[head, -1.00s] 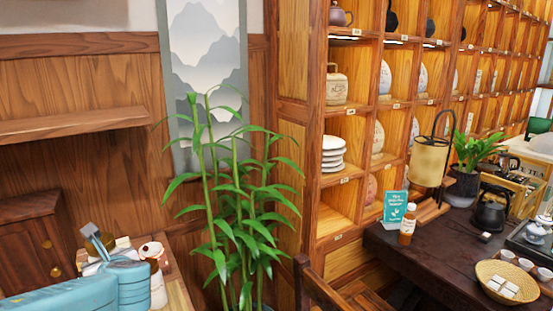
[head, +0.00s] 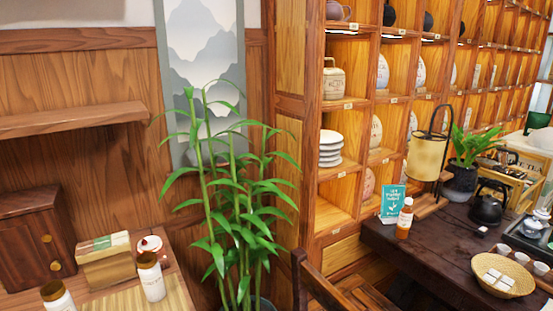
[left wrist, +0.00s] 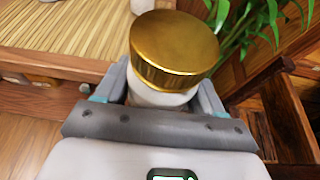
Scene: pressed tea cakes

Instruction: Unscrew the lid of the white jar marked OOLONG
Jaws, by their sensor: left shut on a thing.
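In the left wrist view my left gripper (left wrist: 162,94) is shut around a white jar (left wrist: 158,95) with a broad gold lid (left wrist: 174,48). The fingers sit on both sides of the jar below the lid, and the lid is on. The jar's marking is hidden, so I cannot tell if it reads OOLONG. In the head view two other white jars with dark gold-brown lids stand on the left table, one at the mat (head: 152,279) and one at the lower edge (head: 58,299); I cannot read their labels. Neither gripper shows in the head view.
The left table holds a straw mat (head: 118,299), a tea box (head: 105,260), a small white pot (head: 151,244) and a wooden cabinet (head: 34,236). The held jar is near the table's edge (left wrist: 55,65). A bamboo plant (head: 232,210) and a chair (head: 335,285) stand to the right.

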